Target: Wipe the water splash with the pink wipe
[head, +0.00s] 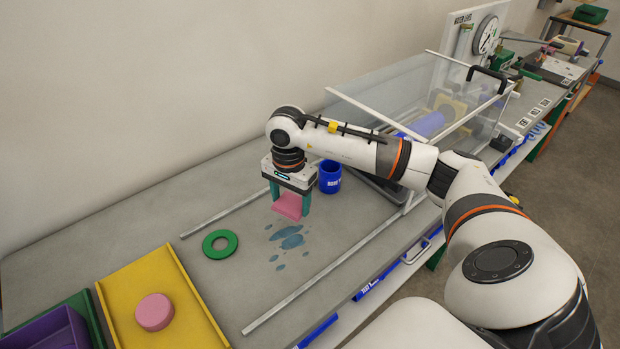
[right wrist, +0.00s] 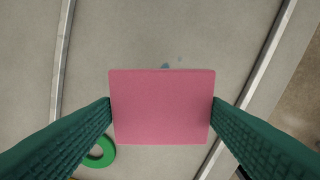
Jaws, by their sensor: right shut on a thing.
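My right gripper (head: 289,201) is shut on the pink wipe (head: 287,206), a flat pink block held between its green fingers. The wipe fills the middle of the right wrist view (right wrist: 162,108). In the head view the gripper points down just above and behind the water splash (head: 288,238), several blue-grey patches on the grey bench. In the right wrist view only a small bit of the splash (right wrist: 165,66) shows past the wipe's edge; the wipe hides the rest. Whether the wipe touches the bench is hard to tell. My left gripper is out of view.
A green ring (head: 207,250) lies left of the splash, between two metal rails (head: 300,292). A blue cup (head: 330,180) stands right of the gripper. A yellow tray (head: 190,296) holding a round pink piece (head: 154,312) is front left. A clear-covered box (head: 385,92) stands behind my arm.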

